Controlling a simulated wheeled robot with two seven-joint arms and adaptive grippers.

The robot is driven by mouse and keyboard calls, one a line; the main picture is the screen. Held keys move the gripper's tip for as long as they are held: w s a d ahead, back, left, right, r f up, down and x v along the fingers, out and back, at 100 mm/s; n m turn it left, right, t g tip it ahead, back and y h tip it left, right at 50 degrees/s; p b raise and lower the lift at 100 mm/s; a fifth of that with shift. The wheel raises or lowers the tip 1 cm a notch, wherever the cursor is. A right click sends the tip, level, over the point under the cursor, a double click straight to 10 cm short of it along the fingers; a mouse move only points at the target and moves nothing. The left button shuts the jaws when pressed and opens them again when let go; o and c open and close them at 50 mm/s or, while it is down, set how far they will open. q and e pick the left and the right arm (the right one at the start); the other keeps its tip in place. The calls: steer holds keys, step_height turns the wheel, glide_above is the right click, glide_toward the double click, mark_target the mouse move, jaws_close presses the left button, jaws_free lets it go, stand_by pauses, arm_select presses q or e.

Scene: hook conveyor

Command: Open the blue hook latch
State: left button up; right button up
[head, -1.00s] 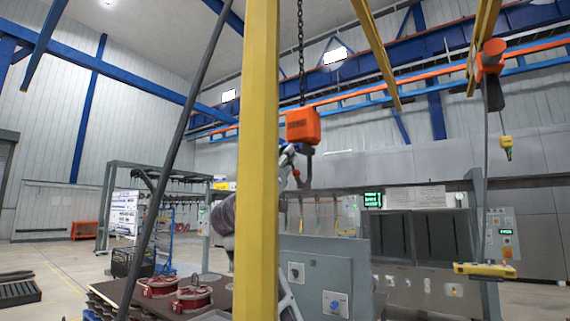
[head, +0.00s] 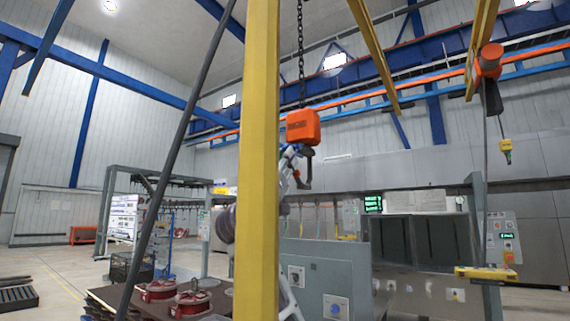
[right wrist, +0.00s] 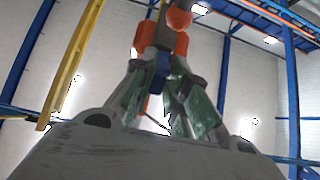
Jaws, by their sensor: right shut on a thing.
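An orange hoist block (head: 303,126) hangs on a dark chain behind the yellow post in the head view. Its dark hook (head: 305,172) hangs just below it. My right gripper (head: 293,158) is at the hook, close under the block, and the yellow post partly hides my arm. In the right wrist view, the green-padded fingers of my right gripper (right wrist: 169,98) are shut on the blue hook latch (right wrist: 160,73), below the orange hook parts (right wrist: 148,38). The fingers hide part of the latch, so I cannot tell how far it is swung. My left gripper is not in view.
A yellow post (head: 259,200) stands close in front and blocks part of the view. A grey control cabinet (head: 320,275) is below the hook. Red round parts (head: 194,302) lie on a dark table at lower left. A second orange hoist (head: 489,60) hangs at right.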

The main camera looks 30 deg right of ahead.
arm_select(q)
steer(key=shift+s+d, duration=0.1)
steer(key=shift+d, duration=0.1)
arm_select(e)
steer(key=shift+a+f+t, duration=0.1)
steer(key=shift+a+t, duration=0.05)
steer(key=shift+t, duration=0.15)
arm_select(q)
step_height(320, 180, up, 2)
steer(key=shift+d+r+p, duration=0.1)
steer(key=shift+p, duration=1.05)
arm_select(e)
steer(key=shift+s+a+r+g+y, duration=0.15)
steer(key=shift+r+g+y, duration=0.1)
steer(key=shift+y, duration=0.35)
steer(key=shift+w+a+r+g+y, duration=0.1)
steer(key=shift+g+y, duration=0.15)
steer(key=shift+y, duration=0.35)
steer(key=shift+f, duration=0.1)
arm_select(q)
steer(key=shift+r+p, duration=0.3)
arm_select(e)
steer(key=shift+s+r+g, duration=0.1)
steer(key=shift+r+g, duration=0.1)
steer(key=shift+g, duration=0.1)
